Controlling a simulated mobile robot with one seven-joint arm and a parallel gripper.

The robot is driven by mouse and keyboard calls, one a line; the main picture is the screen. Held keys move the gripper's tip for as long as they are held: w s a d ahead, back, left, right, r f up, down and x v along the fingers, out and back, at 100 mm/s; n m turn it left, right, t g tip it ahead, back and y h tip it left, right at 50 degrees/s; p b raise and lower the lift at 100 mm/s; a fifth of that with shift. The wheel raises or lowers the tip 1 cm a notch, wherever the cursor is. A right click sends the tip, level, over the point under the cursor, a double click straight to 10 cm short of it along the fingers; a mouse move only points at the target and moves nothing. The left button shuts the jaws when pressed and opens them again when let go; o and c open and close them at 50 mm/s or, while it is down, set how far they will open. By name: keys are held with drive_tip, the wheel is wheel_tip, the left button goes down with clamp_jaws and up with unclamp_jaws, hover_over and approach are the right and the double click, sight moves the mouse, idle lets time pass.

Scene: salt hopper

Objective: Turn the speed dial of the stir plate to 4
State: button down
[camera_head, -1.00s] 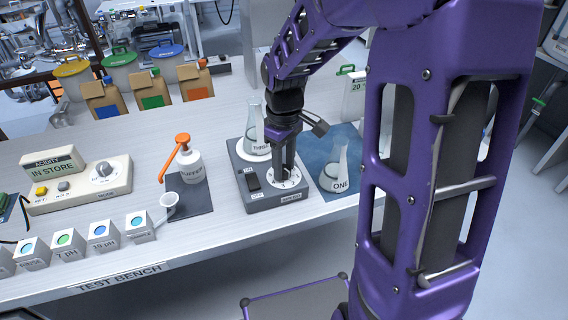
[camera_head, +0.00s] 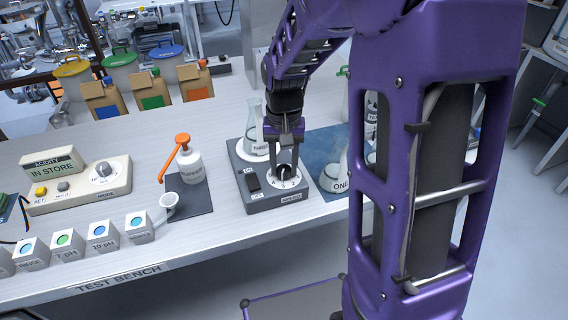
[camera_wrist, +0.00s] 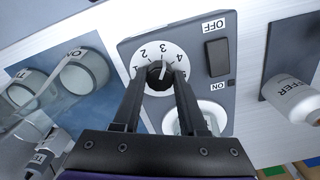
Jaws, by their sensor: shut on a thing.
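The stir plate (camera_head: 262,203) is a dark grey box on the bench in the head view. Its white speed dial (camera_head: 293,182) sits at the front right and also shows in the wrist view (camera_wrist: 151,51). The dial's numbers 1 to 4 appear upside down there. A white pointer line on the black knob (camera_wrist: 156,82) points near 3, on the side towards 4; its exact reading is hard to tell. My gripper (camera_wrist: 161,76) is shut on the knob from both sides, reaching down from above in the head view (camera_head: 285,165). The fingers hide part of the dial.
A flask (camera_head: 253,138) stands on the plate's round top, close behind my gripper. Flask ONE (camera_head: 333,178) stands on the blue mat (camera_head: 322,145) to the right, partly behind my arm. A buffer bottle (camera_head: 191,167) stands left. A black on/off switch (camera_wrist: 217,57) sits beside the dial.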

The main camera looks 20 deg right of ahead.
sight(284, 168)
drive_tip(key=m, duration=0.6)
drive_tip(key=shift+m+p, duration=0.3)
drive_tip(key=shift+p, duration=0.1)
idle(0.4)
drive_tip(key=shift+c, duration=2.2)
unclamp_jaws()
drive_tip(key=shift+r, duration=0.1)
wheel_tip(284, 168, up, 17)
drive_tip(key=p, duration=0.1)
drive_tip(key=shift+r+p, duration=0.15)
drive_tip(key=shift+p, duration=0.15)
